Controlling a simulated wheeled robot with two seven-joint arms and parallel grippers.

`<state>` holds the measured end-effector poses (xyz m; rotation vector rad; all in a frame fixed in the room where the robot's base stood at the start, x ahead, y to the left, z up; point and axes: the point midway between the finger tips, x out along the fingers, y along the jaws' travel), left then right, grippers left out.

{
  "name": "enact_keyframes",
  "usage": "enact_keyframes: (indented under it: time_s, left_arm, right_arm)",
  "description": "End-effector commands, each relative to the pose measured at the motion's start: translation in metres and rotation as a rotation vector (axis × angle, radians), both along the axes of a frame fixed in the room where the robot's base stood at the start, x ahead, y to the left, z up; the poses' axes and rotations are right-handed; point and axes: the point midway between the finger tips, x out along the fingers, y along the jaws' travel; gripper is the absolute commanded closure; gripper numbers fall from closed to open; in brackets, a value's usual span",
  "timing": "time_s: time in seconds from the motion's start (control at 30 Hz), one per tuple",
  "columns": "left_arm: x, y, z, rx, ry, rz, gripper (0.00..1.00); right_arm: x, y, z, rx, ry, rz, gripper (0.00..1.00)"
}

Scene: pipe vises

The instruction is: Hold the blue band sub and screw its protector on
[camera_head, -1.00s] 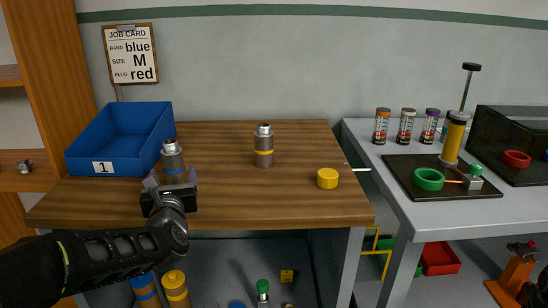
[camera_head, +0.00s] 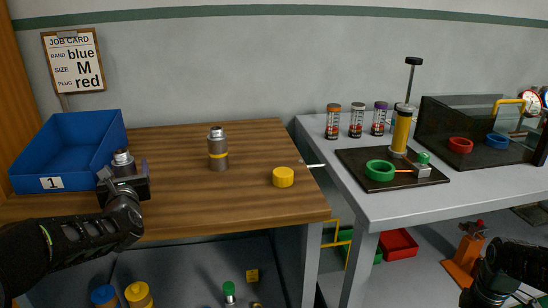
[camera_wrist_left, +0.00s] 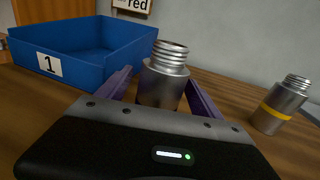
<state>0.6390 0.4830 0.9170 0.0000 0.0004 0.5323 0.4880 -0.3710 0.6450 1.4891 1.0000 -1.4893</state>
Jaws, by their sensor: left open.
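A grey metal sub (camera_head: 122,163) with a threaded top stands upright on the wooden bench beside the blue bin. My left gripper (camera_head: 122,178) is open, its purple fingers on either side of this sub. The left wrist view shows the sub (camera_wrist_left: 165,78) between the fingers; its lower part and band are hidden behind the gripper body. The job card (camera_head: 74,62) reads band blue, size M, plug red. Part of my right arm shows at the lower right, and its gripper (camera_head: 472,297) is too dark and cut off to read.
A yellow-band sub (camera_head: 218,150) and a yellow cap (camera_head: 283,177) stand on the bench. Blue bin 1 (camera_head: 90,172) is at left.

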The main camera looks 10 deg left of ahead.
Motion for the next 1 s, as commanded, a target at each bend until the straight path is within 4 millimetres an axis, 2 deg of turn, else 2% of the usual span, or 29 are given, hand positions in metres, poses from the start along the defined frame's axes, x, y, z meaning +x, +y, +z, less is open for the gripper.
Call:
enact_keyframes:
  time_s: [0.1, 0.2, 0.77, 1.0]
  left_arm:
    - [0.013, 0.007, 0.000, 0.000, 0.001, 0.000, 0.25]
    - [0.017, 0.010, 0.000, 0.001, 0.001, -0.001, 0.25]
    - [0.017, 0.010, 0.000, 0.000, 0.000, -0.001, 0.25]
    - [0.017, 0.010, 0.000, 0.000, 0.000, -0.001, 0.43]
  right_arm:
    - [0.000, 0.000, 0.003, 0.000, 0.000, 0.000, 0.89]
    - [0.000, 0.000, 0.003, 0.000, 0.000, 0.000, 0.89]
    - [0.000, 0.000, 0.003, 0.000, 0.000, 0.000, 0.89]
    - [0.000, 0.000, 0.003, 0.000, 0.000, 0.000, 0.89]
